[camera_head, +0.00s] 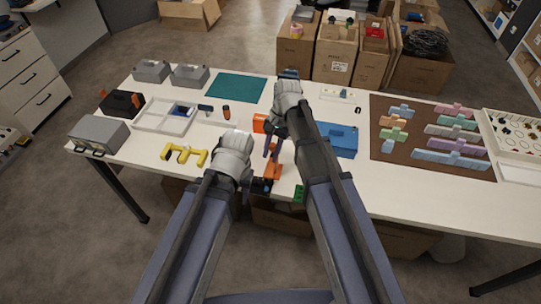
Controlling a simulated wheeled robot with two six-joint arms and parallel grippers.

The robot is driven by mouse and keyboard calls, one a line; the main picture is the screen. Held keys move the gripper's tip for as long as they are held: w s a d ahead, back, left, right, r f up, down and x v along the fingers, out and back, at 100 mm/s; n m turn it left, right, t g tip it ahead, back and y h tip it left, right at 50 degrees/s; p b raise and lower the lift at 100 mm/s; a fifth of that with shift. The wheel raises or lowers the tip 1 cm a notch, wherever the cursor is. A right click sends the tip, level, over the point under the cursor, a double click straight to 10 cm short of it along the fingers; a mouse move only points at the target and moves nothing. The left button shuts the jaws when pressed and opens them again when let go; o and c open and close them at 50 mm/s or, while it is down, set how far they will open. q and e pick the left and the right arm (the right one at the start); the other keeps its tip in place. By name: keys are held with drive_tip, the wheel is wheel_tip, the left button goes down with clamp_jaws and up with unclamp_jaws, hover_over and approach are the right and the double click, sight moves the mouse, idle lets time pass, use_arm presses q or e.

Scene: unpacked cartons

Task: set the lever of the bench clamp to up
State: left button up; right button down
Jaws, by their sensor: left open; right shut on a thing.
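An orange piece that looks like the bench clamp (273,170) is near the table's front edge, in the middle of the view. It is partly covered by my grippers, and I cannot make out its lever or which way it points. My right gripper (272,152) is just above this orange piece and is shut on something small. The picture is too small to show whether that is the lever. My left gripper (262,186) is open, low beside the orange piece at the table's front edge.
Another orange object (259,122) is behind, partly hidden by my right arm. A yellow bracket (184,155) lies to the left and a blue box (338,140) to the right. A small green block (298,193) is at the front edge. A brown mat (390,158) holds several colored pieces.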

drive_tip(key=shift+w+d+g+y+b, duration=0.1)
drive_tip(key=shift+w+g+y+b, duration=0.35)
drive_tip(key=shift+g, duration=0.35)
drive_tip(key=shift+r+g, duration=0.2)
drive_tip(key=shift+g, duration=0.1)
drive_tip(key=c, duration=0.6)
unclamp_jaws()
drive_tip(key=shift+c, duration=0.2)
drive_tip(key=p+v, duration=0.7)
drive_tip(key=v, duration=0.1)
drive_tip(key=shift+s, duration=0.1)
drive_tip(key=shift+f, duration=0.1)
drive_tip(key=shift+c, duration=0.2)
